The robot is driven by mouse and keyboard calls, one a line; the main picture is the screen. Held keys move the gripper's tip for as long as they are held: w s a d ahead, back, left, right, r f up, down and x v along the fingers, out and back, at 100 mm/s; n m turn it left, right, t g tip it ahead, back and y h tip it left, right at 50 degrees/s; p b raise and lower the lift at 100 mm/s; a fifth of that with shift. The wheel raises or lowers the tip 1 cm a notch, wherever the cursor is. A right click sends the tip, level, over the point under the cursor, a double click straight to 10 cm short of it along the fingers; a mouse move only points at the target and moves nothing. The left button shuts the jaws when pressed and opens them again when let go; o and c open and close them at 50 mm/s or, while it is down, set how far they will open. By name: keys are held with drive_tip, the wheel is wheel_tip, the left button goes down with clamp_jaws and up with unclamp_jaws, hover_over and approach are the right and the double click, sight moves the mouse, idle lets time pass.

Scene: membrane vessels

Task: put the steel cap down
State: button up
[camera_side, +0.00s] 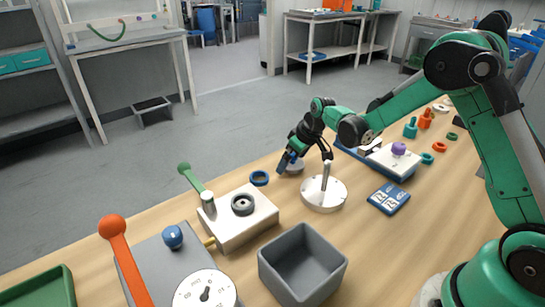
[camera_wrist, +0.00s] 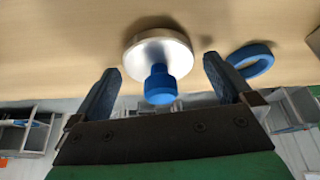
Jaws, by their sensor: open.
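The steel cap (camera_wrist: 160,48) is a round, shiny disc with a blue knob (camera_wrist: 160,86) in the wrist view. It appears to rest flat on the wooden table, with a shadow beside it. In the side view the steel cap (camera_side: 293,168) is a small grey disc partly hidden by my gripper (camera_side: 303,157). My gripper is open in the wrist view (camera_wrist: 161,68), one blue finger on each side of the knob, with a gap on both sides.
A blue ring (camera_side: 260,178) lies left of the cap. A round steel base with an upright post (camera_side: 323,194) stands close in front. A white block with a green lever (camera_side: 240,220), a grey bin (camera_side: 302,264) and a blue card (camera_side: 388,198) are nearby.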

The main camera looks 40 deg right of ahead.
drive_tip(key=a+v, duration=0.1)
drive_tip(key=v, duration=1.1)
drive_tip(key=s+a+r+m+t, duration=0.1)
drive_tip(key=s+a, duration=0.2)
drive_tip(key=s, duration=0.3)
drive_tip(key=s+a+r+m+t, duration=0.1)
drive_tip(key=s+a, duration=0.2)
drive_tip(key=s, duration=0.4)
drive_tip(key=shift+a+t+h, duration=0.15)
drive_tip(key=shift+t+h, duration=0.25)
